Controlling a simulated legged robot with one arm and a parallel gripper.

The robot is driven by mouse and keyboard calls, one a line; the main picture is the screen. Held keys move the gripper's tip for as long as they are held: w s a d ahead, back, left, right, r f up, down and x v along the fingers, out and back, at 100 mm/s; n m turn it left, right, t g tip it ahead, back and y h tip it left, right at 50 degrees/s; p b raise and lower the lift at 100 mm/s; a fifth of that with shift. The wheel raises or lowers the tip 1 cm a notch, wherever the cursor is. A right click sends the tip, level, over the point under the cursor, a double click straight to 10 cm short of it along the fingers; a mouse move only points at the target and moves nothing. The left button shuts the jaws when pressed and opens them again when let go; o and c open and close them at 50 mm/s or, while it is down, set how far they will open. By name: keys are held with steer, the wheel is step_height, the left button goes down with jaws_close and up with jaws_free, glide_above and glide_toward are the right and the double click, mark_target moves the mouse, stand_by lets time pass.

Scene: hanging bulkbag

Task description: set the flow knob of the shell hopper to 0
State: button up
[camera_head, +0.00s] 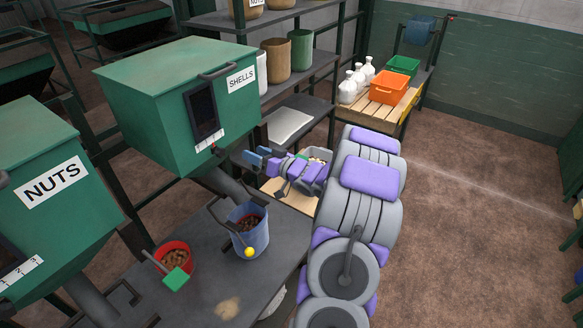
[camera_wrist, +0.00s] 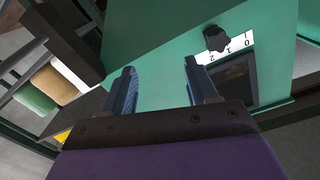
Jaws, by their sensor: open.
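The shell hopper (camera_head: 150,112) is a green box labelled SHELLS in the head view, with a dark window and a white scale strip (camera_head: 209,141) below it. A small dark flow knob (camera_head: 217,151) sits by the strip. In the wrist view the hopper face appears upside down, with the black knob (camera_wrist: 217,38) beside the strip (camera_wrist: 238,46) marked 0, 1, 2. The knob's exact setting is unclear. My gripper (camera_head: 256,155) is open and empty, to the right of the knob. In the wrist view my gripper (camera_wrist: 159,66) points at the green face, with the knob beyond the right finger, apart from it.
A NUTS hopper (camera_head: 35,150) is at left. Shelves (camera_head: 300,110) with bins stand behind my gripper. Floor at right is clear.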

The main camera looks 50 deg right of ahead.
steer(key=s+p, duration=0.3)
steer(key=s, duration=0.9)
steer(key=shift+s+r, duration=0.35)
steer(key=shift+r, duration=0.05)
stand_by(0.9)
steer(key=shift+s+a, duration=0.1)
steer(key=shift+a, duration=0.05)
